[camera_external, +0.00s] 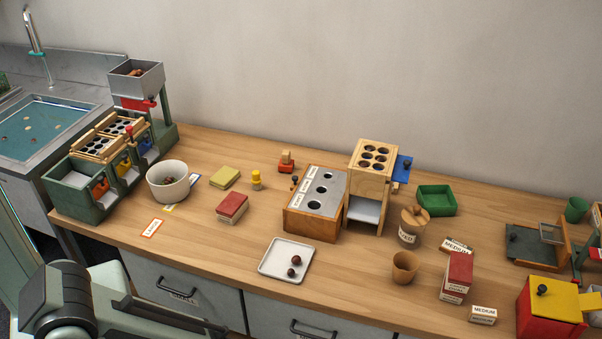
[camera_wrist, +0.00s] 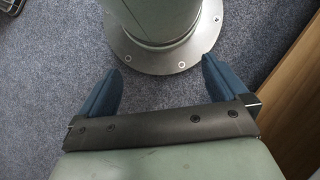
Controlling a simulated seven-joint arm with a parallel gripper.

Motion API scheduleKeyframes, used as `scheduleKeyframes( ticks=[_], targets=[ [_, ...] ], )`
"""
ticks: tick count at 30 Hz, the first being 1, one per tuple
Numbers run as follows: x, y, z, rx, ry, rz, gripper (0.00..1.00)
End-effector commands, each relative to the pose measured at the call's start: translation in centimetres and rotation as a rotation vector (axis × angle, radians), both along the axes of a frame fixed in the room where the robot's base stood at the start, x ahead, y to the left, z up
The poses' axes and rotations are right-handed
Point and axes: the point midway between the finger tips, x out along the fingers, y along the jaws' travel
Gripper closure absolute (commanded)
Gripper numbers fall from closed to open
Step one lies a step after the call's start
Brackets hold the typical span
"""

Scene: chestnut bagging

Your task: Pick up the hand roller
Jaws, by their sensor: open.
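I cannot pick out the hand roller with certainty. A small red-orange item with a pale wooden top (camera_external: 286,161) stands at the back middle of the wooden table (camera_external: 225,270); its exact kind is too small to tell. A tiny dark and orange item (camera_external: 294,183) lies just in front of it, also unclear. My gripper (camera_wrist: 162,66) shows in the wrist view with its two blue fingers wide apart and nothing between them. It is over the blue-grey floor and my round base plate, away from the tabletop items. In the external view my arm is at the lower left.
A white tray (camera_external: 265,266) holds chestnuts. The table's front left is mostly clear.

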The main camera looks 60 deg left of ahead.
Motion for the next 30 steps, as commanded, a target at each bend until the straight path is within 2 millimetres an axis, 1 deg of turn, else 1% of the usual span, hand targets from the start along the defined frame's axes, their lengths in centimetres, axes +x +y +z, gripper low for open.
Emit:
scheduleKeyframes(
  ticks=[3,10,17,20,23,26,27,29,30],
  targets=[
    [0.0,0.0,0.0,0.000,0.000,0.000,0.00],
    [0.0,0.0,0.0,0.000,-0.001,0.000,0.21],
    [0.1,0.0,0.0,0.001,-0.003,-0.003,0.21],
    [1.2,-0.1,-0.4,0.008,-0.027,-0.022,0.21],
    [3.9,-0.6,-1.2,0.023,-0.089,-0.073,0.21],
    [8.2,-1.7,-2.0,0.042,-0.189,-0.154,0.21],
    [10.2,-2.3,-2.3,0.049,-0.235,-0.191,0.21],
    [13.1,-3.5,-2.6,0.056,-0.307,-0.248,0.21],
    [15.1,-4.4,-2.7,0.059,-0.353,-0.283,0.21]
  ],
)
